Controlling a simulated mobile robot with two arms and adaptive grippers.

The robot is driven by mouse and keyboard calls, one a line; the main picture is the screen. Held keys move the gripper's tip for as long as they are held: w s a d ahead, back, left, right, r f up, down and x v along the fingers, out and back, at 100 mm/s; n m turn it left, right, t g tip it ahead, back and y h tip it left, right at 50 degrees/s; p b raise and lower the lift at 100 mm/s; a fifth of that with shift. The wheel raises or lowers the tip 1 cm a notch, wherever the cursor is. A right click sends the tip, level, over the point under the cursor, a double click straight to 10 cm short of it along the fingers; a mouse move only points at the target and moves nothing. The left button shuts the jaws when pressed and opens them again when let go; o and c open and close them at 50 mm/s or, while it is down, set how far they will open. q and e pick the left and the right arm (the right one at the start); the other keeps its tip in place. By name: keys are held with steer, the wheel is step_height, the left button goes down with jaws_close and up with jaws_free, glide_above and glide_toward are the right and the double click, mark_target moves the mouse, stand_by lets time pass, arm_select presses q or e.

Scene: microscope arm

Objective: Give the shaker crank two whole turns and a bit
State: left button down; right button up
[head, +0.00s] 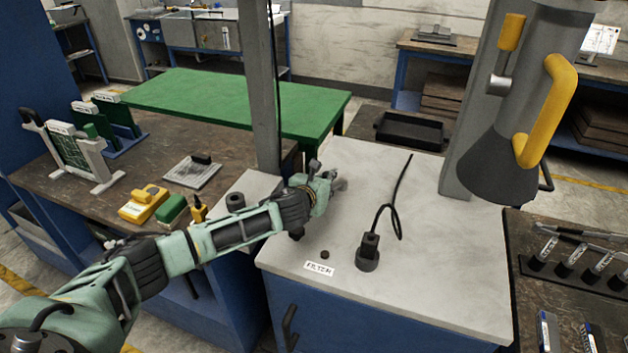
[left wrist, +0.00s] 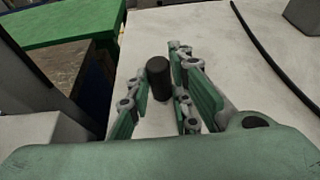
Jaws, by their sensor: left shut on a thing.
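My left gripper (head: 332,183) reaches over the back left of the grey-white worktop (head: 440,200). In the left wrist view, a dark upright cylindrical grip (left wrist: 158,78), which looks like the crank's handle, stands between the fingers of my left gripper (left wrist: 166,70). The fingers are closed on it. The gripper hides the handle in the head view, and the rest of the crank and the shaker body cannot be made out. My right gripper is not in view.
A grey post (head: 262,90) rises behind my left forearm. A large grey hood with yellow handles (head: 515,110) hangs at the right.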

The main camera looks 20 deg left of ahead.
arm_select(q)
steer(key=shift+f, duration=0.1)
steer(key=c, duration=1.6)
jaws_free()
steer(key=shift+o, duration=0.2)
steer(key=v, duration=1.2)
steer(key=shift+a, duration=0.1)
